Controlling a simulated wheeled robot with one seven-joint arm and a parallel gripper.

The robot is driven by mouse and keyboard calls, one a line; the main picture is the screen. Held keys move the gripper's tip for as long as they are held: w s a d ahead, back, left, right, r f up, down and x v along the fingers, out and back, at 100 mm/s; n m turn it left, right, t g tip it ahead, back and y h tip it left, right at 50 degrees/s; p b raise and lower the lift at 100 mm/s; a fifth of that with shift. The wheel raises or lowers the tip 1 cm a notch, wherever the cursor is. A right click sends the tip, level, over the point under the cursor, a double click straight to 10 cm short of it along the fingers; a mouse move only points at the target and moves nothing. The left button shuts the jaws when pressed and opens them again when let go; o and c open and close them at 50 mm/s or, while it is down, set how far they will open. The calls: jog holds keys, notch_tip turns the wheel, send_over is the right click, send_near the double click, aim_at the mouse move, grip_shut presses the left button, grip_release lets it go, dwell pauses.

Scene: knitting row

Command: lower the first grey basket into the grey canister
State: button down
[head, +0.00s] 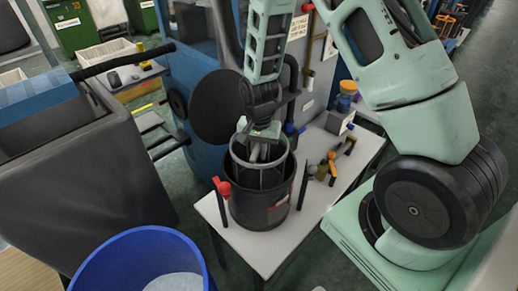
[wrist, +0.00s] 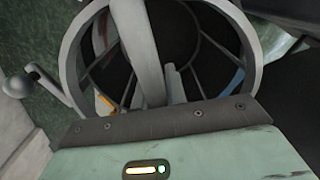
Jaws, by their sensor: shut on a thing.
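The grey basket (head: 238,167), an open frame with a round rim, is upright inside the mouth of the dark grey canister (head: 259,212). Its rim and upper part stand above the canister's rim; its lower part is hidden inside. My gripper (head: 262,148) is above the basket, shut on the bar across its top. In the wrist view the basket's rim (wrist: 258,62) and ribs fill the upper middle, with the crossbar (wrist: 143,50) running into the jaws. The canister stands on a white table.
The white table (head: 262,252) holds small yellow and dark fittings (head: 328,167) right of the canister. A red-handled fitting (head: 222,187) is close at its left. A blue bin (head: 145,262) stands front left, a dark grey tub (head: 85,165) behind it. A blue machine (head: 190,75) stands behind.

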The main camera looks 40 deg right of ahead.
jog(key=shift+f+b, duration=3.35)
jog(key=shift+f, duration=1.7)
jog(key=c, duration=0.7)
grip_release()
jog(key=shift+c, duration=0.2)
notch_tip(320, 180, up, 9)
jog(key=p, duration=0.7)
